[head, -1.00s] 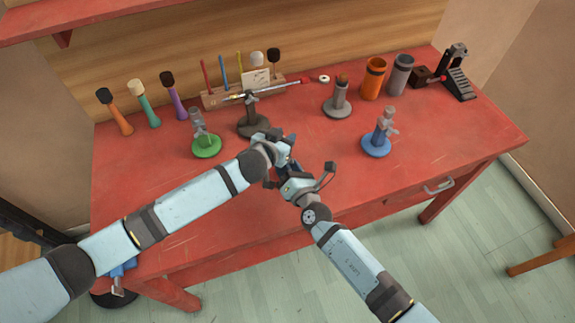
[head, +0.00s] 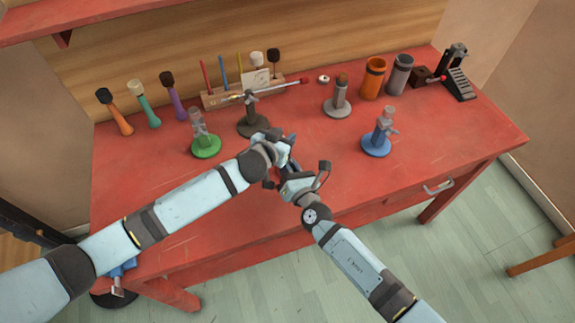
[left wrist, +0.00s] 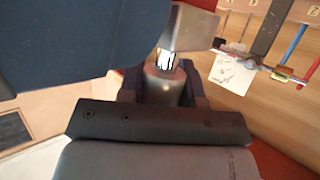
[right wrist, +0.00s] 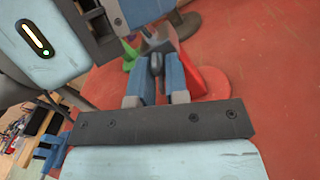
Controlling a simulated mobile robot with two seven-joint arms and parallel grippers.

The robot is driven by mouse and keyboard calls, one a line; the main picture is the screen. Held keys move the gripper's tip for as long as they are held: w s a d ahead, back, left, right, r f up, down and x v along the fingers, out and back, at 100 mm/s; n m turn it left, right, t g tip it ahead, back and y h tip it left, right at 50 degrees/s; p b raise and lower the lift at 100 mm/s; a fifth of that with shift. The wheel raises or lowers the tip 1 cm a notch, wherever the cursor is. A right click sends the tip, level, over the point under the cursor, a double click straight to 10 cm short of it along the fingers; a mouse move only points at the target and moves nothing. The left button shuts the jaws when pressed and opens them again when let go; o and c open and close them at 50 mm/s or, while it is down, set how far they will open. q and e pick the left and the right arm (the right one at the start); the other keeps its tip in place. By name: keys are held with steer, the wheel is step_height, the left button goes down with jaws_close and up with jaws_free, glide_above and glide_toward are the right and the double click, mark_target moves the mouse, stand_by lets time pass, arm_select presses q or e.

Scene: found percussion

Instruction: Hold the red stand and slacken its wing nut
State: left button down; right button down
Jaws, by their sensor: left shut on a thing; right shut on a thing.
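The red stand is mostly hidden behind my grippers in the head view. Its red base (right wrist: 212,84) shows on the table in the right wrist view. My left gripper (head: 283,158) is shut on the stand's grey post (left wrist: 165,88), which sits between its dark fingers in the left wrist view. My right gripper (head: 290,172) meets it from the front. Its blue fingers are shut on a small dark grey piece, apparently the wing nut (right wrist: 156,65). I cannot tell how loose the nut is.
A green-based stand (head: 206,145), a dark stand (head: 252,128) carrying a thin rod, a grey stand (head: 338,107) and a blue-based stand (head: 376,146) stand around. An orange cup (head: 373,80) is farther back. The red tabletop (head: 450,135) is clear at right.

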steer(key=c, duration=1.3)
jaws_free()
steer(key=shift+o, duration=0.2)
steer(key=shift+s, duration=0.1)
steer(key=v, duration=1.2)
arm_select(q)
steer(key=c, duration=0.7)
jaws_free()
